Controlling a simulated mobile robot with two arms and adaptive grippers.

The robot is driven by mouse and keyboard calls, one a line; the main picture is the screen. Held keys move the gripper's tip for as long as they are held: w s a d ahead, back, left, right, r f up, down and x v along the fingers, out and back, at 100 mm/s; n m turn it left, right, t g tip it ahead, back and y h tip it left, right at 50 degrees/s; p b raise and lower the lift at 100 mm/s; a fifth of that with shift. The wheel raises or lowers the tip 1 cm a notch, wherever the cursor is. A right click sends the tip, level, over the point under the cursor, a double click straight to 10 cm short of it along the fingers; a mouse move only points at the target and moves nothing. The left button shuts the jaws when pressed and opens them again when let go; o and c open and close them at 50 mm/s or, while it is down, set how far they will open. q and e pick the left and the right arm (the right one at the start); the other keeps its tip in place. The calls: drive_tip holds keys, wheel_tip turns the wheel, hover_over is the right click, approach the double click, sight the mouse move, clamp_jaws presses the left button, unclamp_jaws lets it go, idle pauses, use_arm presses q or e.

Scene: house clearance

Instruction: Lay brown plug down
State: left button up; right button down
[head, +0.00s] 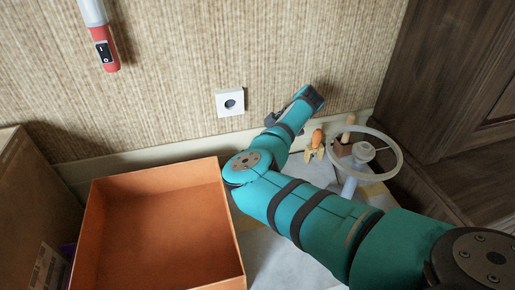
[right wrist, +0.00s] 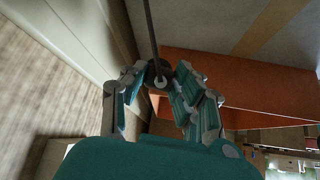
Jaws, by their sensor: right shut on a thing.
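The brown plug (right wrist: 154,69) shows in the right wrist view as a dark round body with a pale pin face and a dark cord running up from it. My right gripper (right wrist: 159,80) is shut on it, one finger on each side. In the head view my right arm reaches across to the wall base, and my right gripper (head: 275,118) is mostly hidden there beside the arm; the plug cannot be made out. A white wall socket (head: 230,102) is just left of and above it. My left gripper is in neither view.
An open, empty-looking orange box (head: 160,176) stands left of my arm. A cardboard box (head: 35,205) is at the far left. A white ring on a stand (head: 396,151) and small wooden pieces (head: 315,143) lie to the right. A red-handled switch (head: 104,48) hangs on the wall.

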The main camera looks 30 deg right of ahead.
drive_tip(key=shift+r, duration=0.1)
wheel_tip(320, 180, down, 5)
drive_tip(key=b, duration=0.4)
drive_tip(key=shift+w, duration=0.1)
drive_tip(key=shift+f+b, duration=0.5)
drive_tip(key=shift+f, duration=0.3)
drive_tip(key=shift+f+b, duration=0.3)
drive_tip(key=shift+f, duration=0.15)
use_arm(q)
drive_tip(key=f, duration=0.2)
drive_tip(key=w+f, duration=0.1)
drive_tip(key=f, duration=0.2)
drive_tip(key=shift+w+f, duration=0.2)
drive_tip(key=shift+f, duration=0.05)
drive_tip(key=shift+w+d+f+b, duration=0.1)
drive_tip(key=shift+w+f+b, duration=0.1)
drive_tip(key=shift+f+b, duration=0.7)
use_arm(e)
drive_tip(key=shift+f, duration=1.1)
drive_tip(key=c, duration=0.8)
unclamp_jaws()
drive_tip(key=shift+c, duration=0.2)
drive_tip(key=o, duration=0.6)
drive_tip(key=shift+c, duration=0.2)
